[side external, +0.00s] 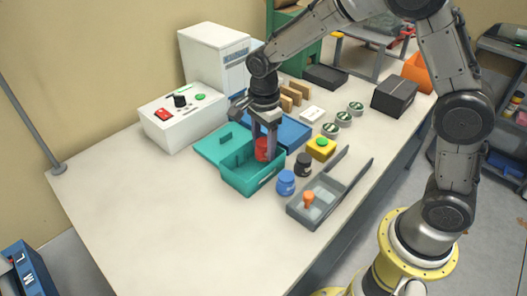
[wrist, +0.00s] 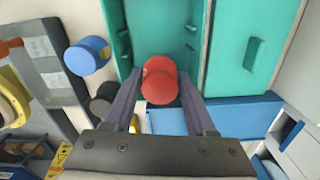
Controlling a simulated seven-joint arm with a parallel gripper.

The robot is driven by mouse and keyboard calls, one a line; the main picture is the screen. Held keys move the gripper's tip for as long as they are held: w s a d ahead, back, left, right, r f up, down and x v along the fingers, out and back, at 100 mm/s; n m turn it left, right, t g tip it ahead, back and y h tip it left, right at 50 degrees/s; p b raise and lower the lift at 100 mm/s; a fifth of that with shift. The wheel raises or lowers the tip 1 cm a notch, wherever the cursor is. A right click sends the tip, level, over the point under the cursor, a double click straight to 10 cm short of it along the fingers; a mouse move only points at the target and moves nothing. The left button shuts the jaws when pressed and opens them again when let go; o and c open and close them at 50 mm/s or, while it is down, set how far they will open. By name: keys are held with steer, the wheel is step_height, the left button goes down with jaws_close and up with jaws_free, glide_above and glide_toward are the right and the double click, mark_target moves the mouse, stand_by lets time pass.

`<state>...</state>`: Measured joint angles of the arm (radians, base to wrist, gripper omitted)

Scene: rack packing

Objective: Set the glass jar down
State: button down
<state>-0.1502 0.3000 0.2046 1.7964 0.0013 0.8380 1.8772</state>
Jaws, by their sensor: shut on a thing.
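A jar with a red top (side external: 262,149) is held between the two fingers of my gripper (side external: 264,153), over the open teal box (side external: 248,186). The jar also shows in the wrist view (wrist: 160,82), between the finger ends, red end toward the camera. My gripper (wrist: 160,100) is shut on it. The teal box (wrist: 124,45) lies beyond the jar in that view. The side view shows the jar's lower part at about the level of the box's rim. Whether it touches the box floor is hidden.
The box's teal lid (side external: 212,143) lies open at the left. A blue jar (side external: 286,182), a black jar (side external: 303,165) and a grey tray (side external: 325,198) stand to the right. A white box with buttons (side external: 178,116) stands behind. The table's front left is clear.

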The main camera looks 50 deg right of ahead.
mark_target(264, 142)
steer(key=shift+f, duration=1.15)
steer(key=shift+f, duration=0.15)
steer(key=c, duration=0.5)
jaws_free()
step_height(264, 142, up, 12)
steer(key=shift+r, duration=0.25)
